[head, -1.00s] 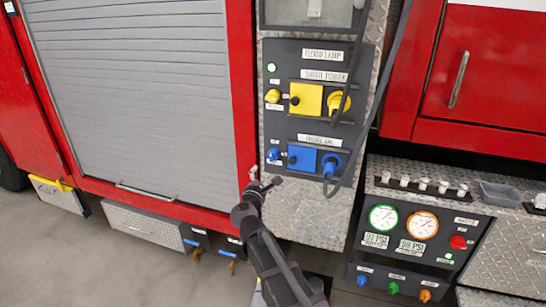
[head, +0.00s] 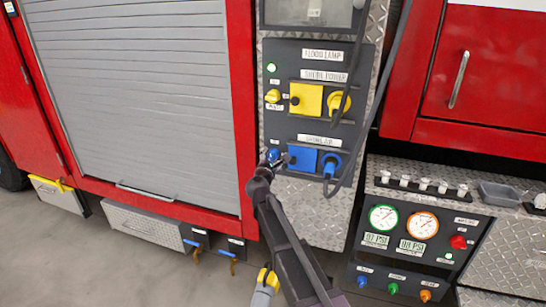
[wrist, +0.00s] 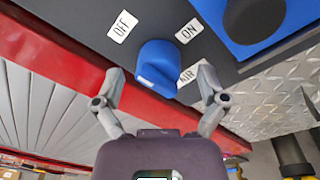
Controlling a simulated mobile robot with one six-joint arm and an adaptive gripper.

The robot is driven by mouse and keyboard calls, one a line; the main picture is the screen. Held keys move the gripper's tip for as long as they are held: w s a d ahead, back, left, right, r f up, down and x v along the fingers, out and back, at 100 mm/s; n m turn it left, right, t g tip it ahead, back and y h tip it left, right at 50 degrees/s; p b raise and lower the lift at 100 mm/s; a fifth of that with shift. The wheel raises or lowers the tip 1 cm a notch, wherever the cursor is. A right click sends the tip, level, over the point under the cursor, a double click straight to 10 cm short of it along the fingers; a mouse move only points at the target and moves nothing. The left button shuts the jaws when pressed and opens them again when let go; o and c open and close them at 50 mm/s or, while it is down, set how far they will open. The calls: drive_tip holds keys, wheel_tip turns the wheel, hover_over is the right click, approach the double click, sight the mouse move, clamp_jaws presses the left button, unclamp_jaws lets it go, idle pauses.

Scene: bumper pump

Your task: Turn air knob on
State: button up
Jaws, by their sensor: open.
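The blue air knob (head: 272,154) is at the left of the blue section on the dark panel. In the wrist view the knob (wrist: 157,62) sits between an OFF label (wrist: 122,26) on the left and an ON label (wrist: 189,30) on the right. A partly covered AIR label (wrist: 188,75) is beside it. A small white mark shows on the knob's lower left. My gripper (wrist: 160,80) is open, with one finger on each side of the knob and gaps visible. In the head view my gripper (head: 270,166) covers the knob's lower part.
A blue square cover (head: 302,158) is close right of the knob, with a blue plug (head: 330,165) and dark cable beyond. A yellow knob (head: 272,96) is above. The grey roller shutter (head: 140,100) and its red frame are left.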

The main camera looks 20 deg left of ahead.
drive_tip(key=shift+w, duration=0.65)
drive_tip(key=c, duration=1.1)
drive_tip(key=shift+c, duration=0.2)
